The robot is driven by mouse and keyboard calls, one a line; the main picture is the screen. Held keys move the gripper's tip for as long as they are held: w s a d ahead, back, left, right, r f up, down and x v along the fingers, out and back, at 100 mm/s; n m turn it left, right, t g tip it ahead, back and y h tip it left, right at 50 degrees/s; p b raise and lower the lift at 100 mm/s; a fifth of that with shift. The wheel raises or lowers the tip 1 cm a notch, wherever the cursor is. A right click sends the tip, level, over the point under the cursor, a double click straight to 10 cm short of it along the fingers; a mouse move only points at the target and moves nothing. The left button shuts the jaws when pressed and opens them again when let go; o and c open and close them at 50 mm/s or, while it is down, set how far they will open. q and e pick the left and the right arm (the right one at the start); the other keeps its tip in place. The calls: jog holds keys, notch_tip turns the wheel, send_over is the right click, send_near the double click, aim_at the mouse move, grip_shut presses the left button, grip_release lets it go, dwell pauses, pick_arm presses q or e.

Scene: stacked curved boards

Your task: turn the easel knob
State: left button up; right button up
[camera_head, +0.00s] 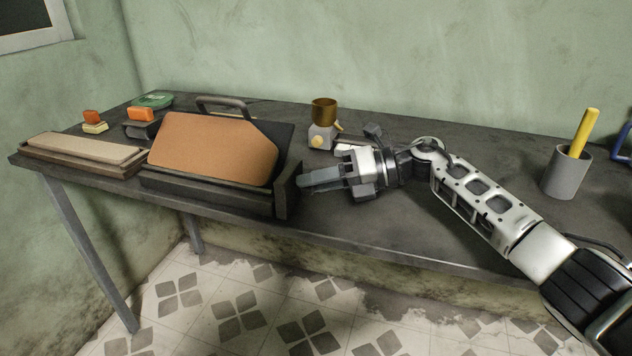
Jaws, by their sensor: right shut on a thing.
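The easel (283,200) is a dark frame on the table, left of centre. It holds a tilted tan-orange board (215,145), with a dark handle behind its top edge. My right gripper (308,181) reaches in from the right, its fingers pointing left at the easel's right side. It is shut on the easel knob at that side. The fingers hide the knob, so its shape and angle cannot be told. My left gripper is not in view.
A flat board in a dark tray (80,150) lies left of the easel. Small orange-topped blocks (141,115) and a green round item (153,100) stand behind. A grinder-like object (322,125) stands behind my gripper. A grey cup (566,172) with a yellow stick stands right.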

jog(key=o, duration=1)
jog(key=shift+c, duration=0.2)
jog(key=b+v, duration=0.1)
jog(key=v, duration=1.4)
jog(key=shift+s+d+r, duration=0.1)
jog(key=shift+d+r, duration=0.1)
jog(key=shift+d, duration=0.3)
jog(key=shift+r, duration=0.1)
